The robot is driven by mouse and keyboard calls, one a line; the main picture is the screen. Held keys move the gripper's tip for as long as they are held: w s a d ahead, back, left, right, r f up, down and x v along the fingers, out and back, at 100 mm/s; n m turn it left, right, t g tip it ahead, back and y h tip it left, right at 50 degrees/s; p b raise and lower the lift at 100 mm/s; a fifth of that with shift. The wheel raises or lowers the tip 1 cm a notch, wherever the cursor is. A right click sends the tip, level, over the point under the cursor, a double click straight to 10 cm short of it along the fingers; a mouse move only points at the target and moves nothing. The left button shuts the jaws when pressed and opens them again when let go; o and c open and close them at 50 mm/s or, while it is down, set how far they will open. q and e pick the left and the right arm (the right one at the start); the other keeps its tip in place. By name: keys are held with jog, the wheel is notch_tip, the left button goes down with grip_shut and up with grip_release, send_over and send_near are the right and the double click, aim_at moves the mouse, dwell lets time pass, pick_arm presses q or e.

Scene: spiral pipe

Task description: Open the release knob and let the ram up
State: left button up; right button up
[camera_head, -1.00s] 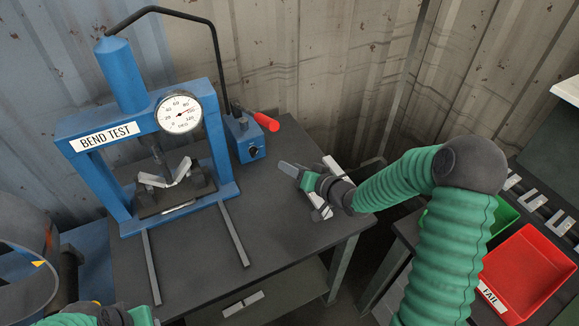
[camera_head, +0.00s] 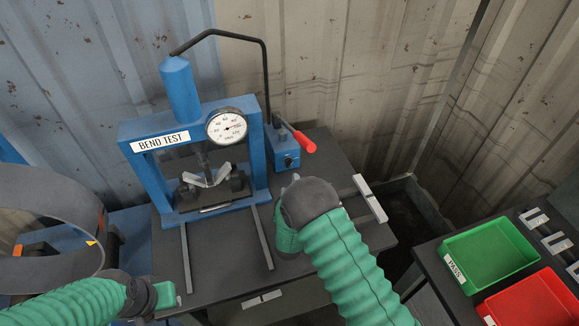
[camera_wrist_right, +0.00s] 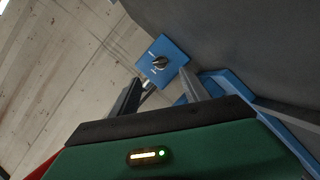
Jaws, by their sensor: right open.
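The blue press (camera_head: 265,150) stands at the back of the dark bench, labelled BEND TEST. Its ram (camera_head: 204,160) is down at a V-bent metal strip (camera_head: 208,180). The release knob (camera_head: 289,162) is a small dark knob on the blue pump block (camera_head: 283,148); it also shows in the wrist view (camera_wrist_right: 159,62). My right gripper (camera_head: 291,180) is just in front of the pump block, mostly hidden by my own wrist. In the wrist view its two fingers (camera_wrist_right: 160,80) are apart, pointing toward the knob, with nothing between them. My left gripper (camera_head: 166,295) is at the bench's front left; its jaws are unclear.
A red-handled pump lever (camera_head: 301,138) sticks out above the knob. The gauge (camera_head: 227,126) is on the press frame. Metal strips (camera_head: 370,198) lie at the bench's right. Green PASS (camera_head: 490,250) and red (camera_head: 535,302) trays stand on the right table.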

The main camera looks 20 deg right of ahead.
aim_at(289, 165)
jog(key=x, duration=1)
jog(key=shift+w+a+f, duration=0.1)
jog(key=shift+w+a, duration=0.1)
jog(key=shift+w, duration=0.25)
jog(key=shift+d, duration=0.1)
jog(key=shift+c, duration=0.4)
jog(key=shift+c, duration=1.2)
grip_shut()
